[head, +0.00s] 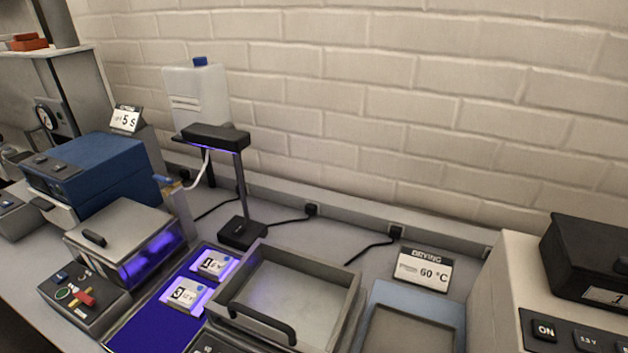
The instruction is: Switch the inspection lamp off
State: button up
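The inspection lamp (216,137) looks to be the black stand lamp in the head view, left of centre. Its bar-shaped head sits on a thin post above a black base (243,232). The lamp is lit: a violet strip glows under its head, and violet light falls on the mat (150,325) and on two white labelled blocks (184,295) there. A switch on the lamp is too small to make out for certain. My gripper is not in view.
A grey tray with a handle (300,285) stands right of the mat. A lidded box (120,240), a control box with a red lever (84,300) and a blue machine (85,170) are on the left. A white canister (198,95) stands behind the lamp. Cables lie along the wall.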

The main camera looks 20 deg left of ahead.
aim_at(238, 230)
jog(key=u, duration=1)
